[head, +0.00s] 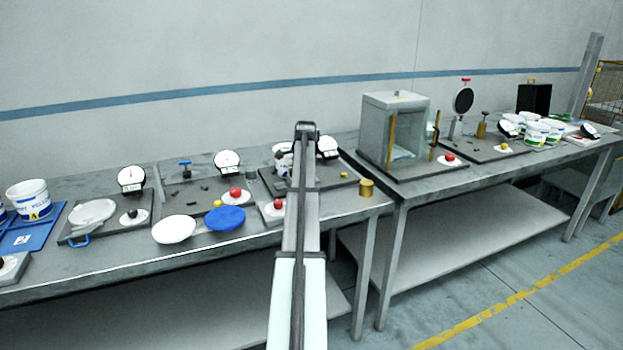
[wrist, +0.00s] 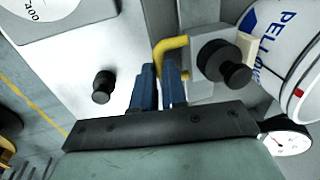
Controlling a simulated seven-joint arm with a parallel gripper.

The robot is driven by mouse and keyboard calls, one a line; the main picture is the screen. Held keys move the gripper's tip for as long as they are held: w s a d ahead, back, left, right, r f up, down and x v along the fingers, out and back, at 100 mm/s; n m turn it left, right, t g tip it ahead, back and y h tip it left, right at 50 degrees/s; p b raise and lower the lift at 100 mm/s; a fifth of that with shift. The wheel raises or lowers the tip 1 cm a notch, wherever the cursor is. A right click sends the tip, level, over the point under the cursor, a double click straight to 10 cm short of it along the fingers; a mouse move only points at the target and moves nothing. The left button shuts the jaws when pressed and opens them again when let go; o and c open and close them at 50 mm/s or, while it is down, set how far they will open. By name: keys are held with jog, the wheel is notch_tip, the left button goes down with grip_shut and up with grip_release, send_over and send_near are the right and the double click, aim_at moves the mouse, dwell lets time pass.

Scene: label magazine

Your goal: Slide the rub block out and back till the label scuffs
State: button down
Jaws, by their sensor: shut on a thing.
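In the wrist view my gripper (wrist: 159,75), with its two blue fingers, is shut on a bent yellow handle (wrist: 172,45). The handle joins a pale grey block (wrist: 205,92), which I take to be the rub block. A black round knob (wrist: 224,64) sits on or in front of this block. In the head view my own arm hides the gripper and the block; part of the tub (head: 282,150) shows.
Another black knob (wrist: 103,84) stands left of the fingers. A dial gauge (wrist: 289,142) is at the lower right, and also shows in the head view (head: 327,147).

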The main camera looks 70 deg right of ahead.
jog(key=shift+w+a, duration=1.2)
jog(key=c, duration=1.2)
grip_release()
jog(key=shift+o, duration=0.2)
notch_tip(320, 180, up, 14)
jog(key=s+a, duration=0.1)
jog(key=s, duration=0.1)
jog(key=shift+a+f, duration=0.2)
jog(key=shift+a, duration=0.2)
